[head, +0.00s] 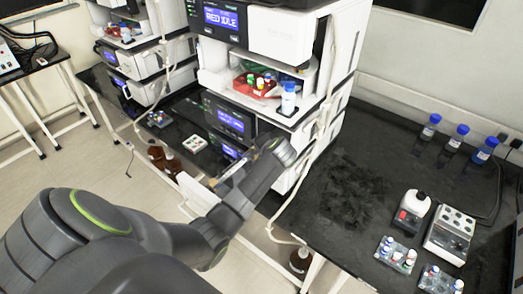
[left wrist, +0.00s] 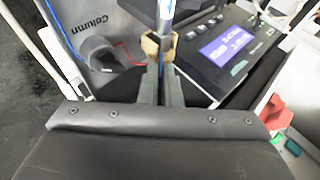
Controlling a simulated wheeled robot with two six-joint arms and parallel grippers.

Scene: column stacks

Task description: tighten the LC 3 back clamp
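In the head view my left arm reaches from the lower left to the nearer instrument stack, and its wrist hides most of the left gripper. In the left wrist view the left gripper (left wrist: 160,62) has its two dark fingers close together, with a thin blue line between them. A tan fitting (left wrist: 151,47) sits at the fingertips, below a grey cylinder (left wrist: 166,12) with a blue band. I cannot tell whether the fingers grip it or only flank it. Beside them is a grey panel marked "Column" (left wrist: 120,20) with a dark round knob (left wrist: 96,50). I cannot tell which part is the back clamp. My right gripper is not in view.
A lit blue display (left wrist: 226,42) is close to the right of the fingers. The nearer stack (head: 300,35) carries a bottle (head: 289,100) and a red tray (head: 250,92). The black bench (head: 335,200) holds bottles, vial racks and a small device (head: 450,235). Tubing hangs along the stack.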

